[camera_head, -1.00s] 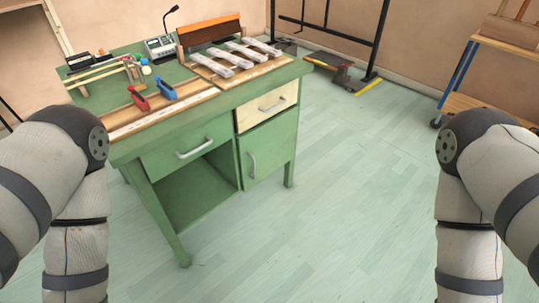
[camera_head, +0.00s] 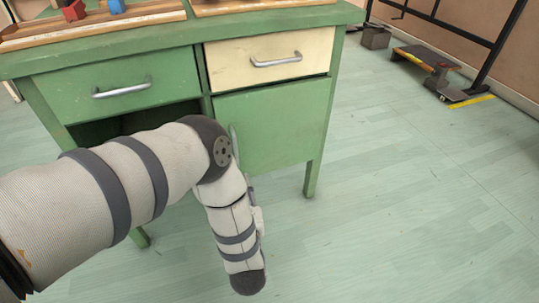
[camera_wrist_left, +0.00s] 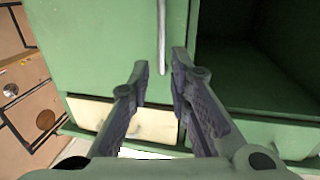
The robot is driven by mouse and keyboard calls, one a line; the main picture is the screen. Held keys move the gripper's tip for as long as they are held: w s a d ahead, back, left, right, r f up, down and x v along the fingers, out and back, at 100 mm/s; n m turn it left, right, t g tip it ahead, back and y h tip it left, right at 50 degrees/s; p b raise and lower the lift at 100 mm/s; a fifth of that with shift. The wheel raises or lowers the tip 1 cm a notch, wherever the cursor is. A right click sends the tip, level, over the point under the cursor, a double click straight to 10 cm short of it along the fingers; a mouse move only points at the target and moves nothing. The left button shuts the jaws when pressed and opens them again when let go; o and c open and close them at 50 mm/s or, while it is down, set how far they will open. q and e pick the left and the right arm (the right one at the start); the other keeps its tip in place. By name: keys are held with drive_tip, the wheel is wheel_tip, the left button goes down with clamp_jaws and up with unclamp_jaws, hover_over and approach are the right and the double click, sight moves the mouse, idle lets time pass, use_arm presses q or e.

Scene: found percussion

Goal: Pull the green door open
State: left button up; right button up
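The green door (camera_head: 275,125) is shut under the cream drawer, at the right of the green desk. Its upright metal handle (camera_head: 234,142) is near the door's left edge, partly covered by my left arm. In the left wrist view, which looks upside down, the door (camera_wrist_left: 100,50) is left of the dark open compartment. My left gripper (camera_wrist_left: 161,65) is open there, and the handle (camera_wrist_left: 162,30) reaches down between its fingertips. I cannot tell whether they touch it. The head view hides the left gripper behind my arm. My right gripper is in neither view.
The cream drawer (camera_head: 270,58) and green drawer (camera_head: 110,90) are shut. An open compartment (camera_wrist_left: 245,70) lies beside the door. The desk top (camera_head: 180,35) overhangs above. The floor (camera_head: 410,190) right of the desk is clear, with a pedal-like stand (camera_head: 430,65) farther back.

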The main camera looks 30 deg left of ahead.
use_arm(q)
drive_tip(key=b+x, duration=0.1)
drive_tip(key=x, duration=0.3)
drive_tip(key=b+x, duration=0.1)
drive_tip(key=x, duration=0.3)
drive_tip(key=b+x, duration=0.1)
drive_tip(key=x, duration=0.3)
drive_tip(key=shift+a+r, duration=0.2)
drive_tip(key=shift+r, duration=0.1)
clamp_jaws()
